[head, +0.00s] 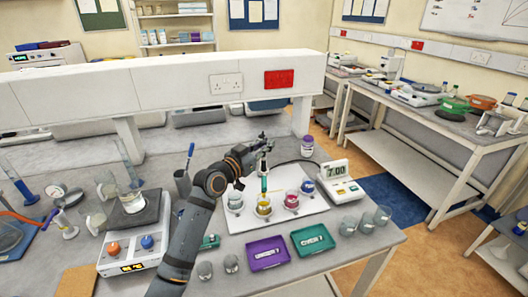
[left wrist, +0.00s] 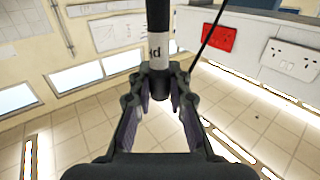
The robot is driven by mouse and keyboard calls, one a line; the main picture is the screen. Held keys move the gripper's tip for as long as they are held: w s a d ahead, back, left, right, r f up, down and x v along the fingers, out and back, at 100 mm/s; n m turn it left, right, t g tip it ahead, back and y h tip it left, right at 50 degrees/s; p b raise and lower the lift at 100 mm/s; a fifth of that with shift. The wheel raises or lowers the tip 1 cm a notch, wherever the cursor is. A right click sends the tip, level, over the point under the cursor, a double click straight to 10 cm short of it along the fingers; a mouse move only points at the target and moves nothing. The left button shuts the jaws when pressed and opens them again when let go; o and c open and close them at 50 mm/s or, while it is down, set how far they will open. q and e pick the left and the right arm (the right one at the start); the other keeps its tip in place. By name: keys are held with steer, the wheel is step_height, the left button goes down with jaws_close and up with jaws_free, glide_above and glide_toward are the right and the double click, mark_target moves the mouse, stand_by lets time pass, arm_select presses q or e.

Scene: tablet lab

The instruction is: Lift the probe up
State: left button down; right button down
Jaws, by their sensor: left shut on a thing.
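The probe (head: 264,168) is a slim upright stick with a green lower part. In the left wrist view it shows as a dark cylinder with a white label (left wrist: 160,47) between the fingers. My left gripper (head: 262,147) is shut on its upper part; the fingers (left wrist: 160,85) close around it from both sides. The probe's lower end is above or just inside the beaker with yellow liquid (head: 263,208); I cannot tell which. The pH meter (head: 341,187) reads 7.00 and stands to the right. My right gripper is not in view.
A purple tray (head: 267,254) and a green tray (head: 313,240) lie in front. A hotplate (head: 133,245) is at left. Empty beakers (head: 366,222) stand at right.

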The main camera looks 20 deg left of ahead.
arm_select(q)
steer(key=shift+r, duration=0.9)
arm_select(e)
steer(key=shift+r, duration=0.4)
arm_select(q)
steer(key=c, duration=1.3)
jaws_free()
steer(key=shift+o, duration=0.2)
steer(key=shift+s+a+f, duration=0.1)
steer(key=shift+s+a+f, duration=0.1)
steer(key=shift+s+a, duration=0.05)
steer(key=shift+s, duration=0.15)
steer(key=v, duration=1.1)
steer(key=shift+s, duration=0.15)
